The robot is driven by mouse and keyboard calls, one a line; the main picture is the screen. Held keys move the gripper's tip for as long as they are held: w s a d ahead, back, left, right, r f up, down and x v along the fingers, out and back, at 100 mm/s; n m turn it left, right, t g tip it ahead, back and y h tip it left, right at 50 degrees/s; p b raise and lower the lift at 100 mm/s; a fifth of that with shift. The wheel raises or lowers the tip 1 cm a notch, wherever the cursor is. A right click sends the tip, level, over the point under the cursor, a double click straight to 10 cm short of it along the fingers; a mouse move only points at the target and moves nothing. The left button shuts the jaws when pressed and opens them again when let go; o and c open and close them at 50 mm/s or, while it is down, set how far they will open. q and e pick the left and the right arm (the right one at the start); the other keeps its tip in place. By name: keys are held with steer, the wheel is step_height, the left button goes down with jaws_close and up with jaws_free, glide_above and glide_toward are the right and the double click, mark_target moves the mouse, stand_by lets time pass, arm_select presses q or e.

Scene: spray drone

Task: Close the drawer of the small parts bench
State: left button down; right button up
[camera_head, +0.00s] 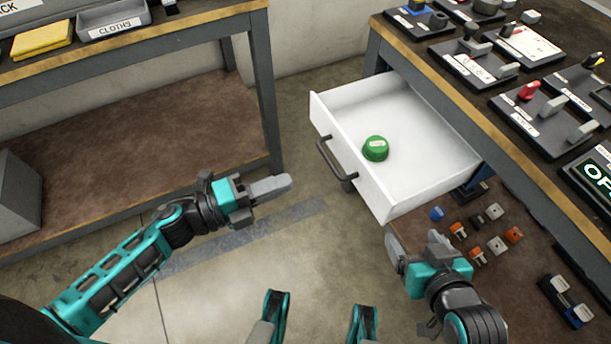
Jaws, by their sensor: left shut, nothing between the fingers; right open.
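The white drawer (425,150) of the small parts bench (485,115) is pulled out toward the left, below the bench top. A green round cap-like part (375,148) lies inside it. A dark bar handle (333,160) is on the drawer's front face. My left gripper (288,182) is shut and empty, to the left of the handle and apart from it. My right gripper (412,246) is open and empty, just in front of the drawer's near side in the picture; I cannot tell if it touches the drawer.
Several small orange, grey and blue parts (478,256) lie on the bench's lower shelf. Switch fixtures (475,62) cover the bench top. Another bench (130,45) at the left holds a grey bin labelled cloths (113,20) and a yellow cloth (42,38). Floor between the benches is clear.

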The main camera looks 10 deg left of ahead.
mark_target(354, 154)
arm_select(q)
steer(key=b+x, duration=0.1)
steer(key=x, duration=1.2)
steer(key=shift+r, duration=0.1)
arm_select(e)
steer(key=shift+s+d+f, duration=0.1)
steer(key=shift+f, duration=0.65)
arm_select(q)
steer(key=shift+w+d, duration=0.1)
steer(key=shift+w, duration=0.05)
